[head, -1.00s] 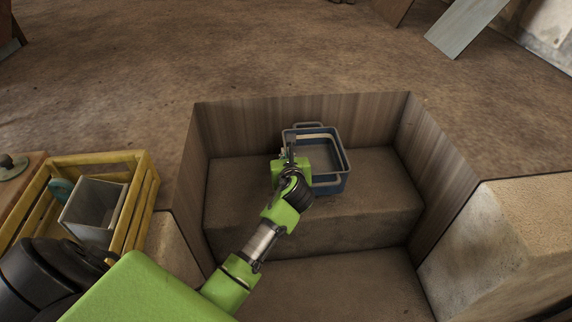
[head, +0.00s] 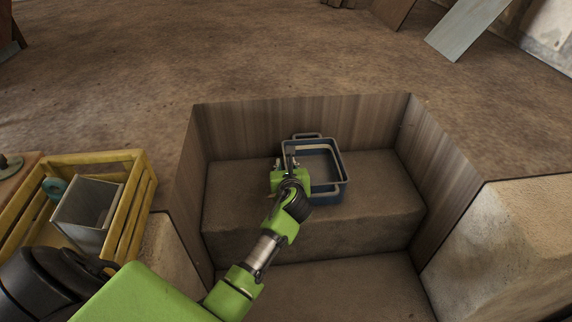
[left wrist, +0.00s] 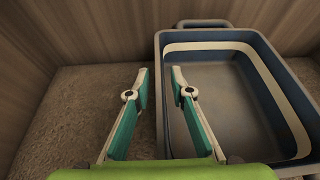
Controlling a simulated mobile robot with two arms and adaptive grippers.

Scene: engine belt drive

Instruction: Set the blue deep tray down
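The blue deep tray (head: 327,195) is a rectangular open box with a grey rim and end handles. It sits upright on the brown ledge (head: 370,215) inside the wood-walled recess and looks empty. In the left wrist view, the tray (left wrist: 285,95) fills the right half, with a pale band around its inside. My left gripper (head: 289,160) is at the tray's left side. In the left wrist view, its fingers (left wrist: 160,75) are parted on either side of the tray's left wall, with a gap showing. My right gripper is out of view.
Wooden walls (head: 300,115) enclose the ledge at the back and sides. A lower step (head: 340,290) lies in front. A yellow crate (head: 135,210) holding a grey box (head: 85,210) stands at the left. Free ledge shows on both sides of the tray.

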